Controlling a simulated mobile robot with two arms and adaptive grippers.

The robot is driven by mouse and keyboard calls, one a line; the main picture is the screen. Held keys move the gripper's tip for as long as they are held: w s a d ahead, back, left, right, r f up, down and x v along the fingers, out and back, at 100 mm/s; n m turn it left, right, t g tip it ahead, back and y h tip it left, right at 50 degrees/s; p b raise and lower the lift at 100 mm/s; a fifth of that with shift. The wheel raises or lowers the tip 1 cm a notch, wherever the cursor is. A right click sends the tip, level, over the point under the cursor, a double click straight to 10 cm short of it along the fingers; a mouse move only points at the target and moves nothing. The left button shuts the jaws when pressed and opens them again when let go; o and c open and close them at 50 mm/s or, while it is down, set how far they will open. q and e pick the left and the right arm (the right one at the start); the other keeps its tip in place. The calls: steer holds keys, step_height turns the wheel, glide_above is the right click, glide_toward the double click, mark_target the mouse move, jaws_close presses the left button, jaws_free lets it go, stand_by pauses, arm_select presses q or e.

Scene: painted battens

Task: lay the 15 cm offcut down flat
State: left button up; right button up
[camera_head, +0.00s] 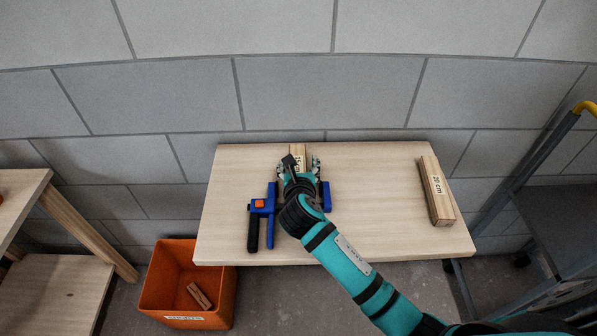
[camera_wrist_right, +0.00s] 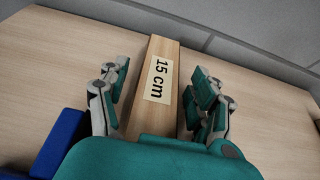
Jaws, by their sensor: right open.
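The 15 cm offcut (camera_wrist_right: 157,85) is a pale wooden block with a "15 cm" label facing up. It appears to lie flat on the table, pointing toward the wall; its near end is hidden by my gripper. In the head view its far part (camera_head: 298,150) shows by the table's back edge. My right gripper (camera_wrist_right: 158,95) is open, with one finger on each side of the offcut and a gap visible at both sides. It also shows from behind in the head view (camera_head: 300,165). My left gripper is not in view.
A blue clamp (camera_head: 257,207) with an orange button lies left of my gripper; another blue part (camera_head: 326,197) shows at its right. A 20 cm batten (camera_head: 437,190) lies on the table's (camera_head: 385,215) right. An orange bin (camera_head: 160,282) holding wood stands below. The table's centre right is clear.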

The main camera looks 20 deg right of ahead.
steer(key=v, duration=1.2)
steer(key=shift+f, duration=0.1)
